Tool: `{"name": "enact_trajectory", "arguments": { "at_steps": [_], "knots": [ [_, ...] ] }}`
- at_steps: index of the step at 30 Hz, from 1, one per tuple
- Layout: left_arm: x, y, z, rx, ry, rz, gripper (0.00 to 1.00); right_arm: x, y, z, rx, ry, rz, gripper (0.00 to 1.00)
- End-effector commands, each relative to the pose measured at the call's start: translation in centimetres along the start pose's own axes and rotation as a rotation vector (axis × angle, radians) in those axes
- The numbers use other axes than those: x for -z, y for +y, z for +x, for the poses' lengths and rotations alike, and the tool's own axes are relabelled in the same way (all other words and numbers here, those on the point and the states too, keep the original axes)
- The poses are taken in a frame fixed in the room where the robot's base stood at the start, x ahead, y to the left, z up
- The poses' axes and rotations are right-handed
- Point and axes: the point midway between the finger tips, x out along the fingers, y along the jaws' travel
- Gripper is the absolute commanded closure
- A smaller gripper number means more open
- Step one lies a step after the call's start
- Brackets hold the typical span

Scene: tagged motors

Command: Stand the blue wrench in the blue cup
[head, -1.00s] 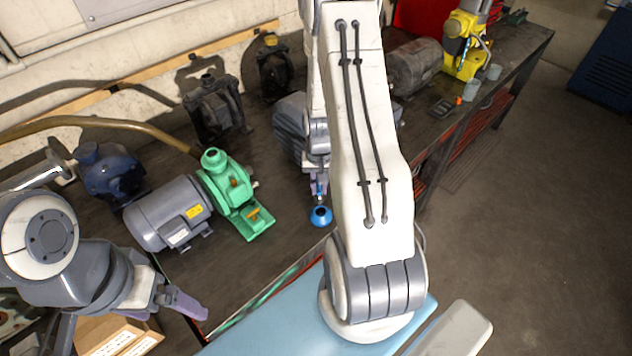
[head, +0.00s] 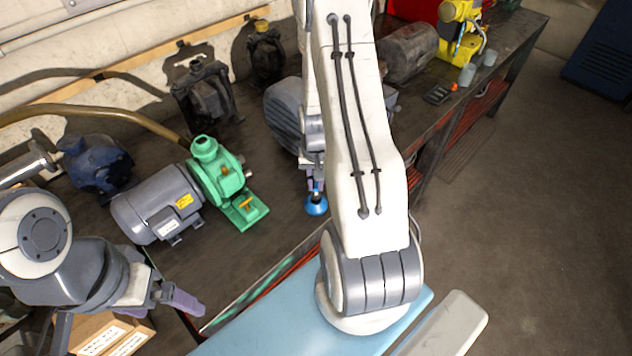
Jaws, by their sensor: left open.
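The blue cup (head: 316,206) stands on the dark workbench, near its front edge, just left of my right arm. My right gripper (head: 314,186) is directly above the cup, pointing down and partly hidden by my arm. A small blue piece shows between its fingers and the cup; I cannot tell whether it is the blue wrench, or whether the gripper is shut on it. My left gripper (head: 182,300) is open and empty at the lower left, by the bench's front edge and apart from the cup.
A grey motor with a green pump (head: 214,180) stands left of the cup. A dark blue motor (head: 95,163) and black pumps (head: 205,95) are behind it. A yellow machine (head: 460,32) and grey cups (head: 467,74) are at the back right. A cardboard box (head: 112,335) is at lower left.

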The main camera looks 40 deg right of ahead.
Motion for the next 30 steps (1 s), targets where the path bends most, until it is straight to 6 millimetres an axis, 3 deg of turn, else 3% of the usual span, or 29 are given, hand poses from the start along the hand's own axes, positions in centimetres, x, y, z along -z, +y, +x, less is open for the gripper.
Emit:
{"name": "enact_trajectory", "arguments": {
  "at_steps": [30],
  "knots": [
    [-0.1, -0.1, 1.2, 0.0, 0.0, 0.0, 0.06, -0.1, 0.0, 1.5, 0.0, 0.0, 0.0, 1.0]
  ]
}}
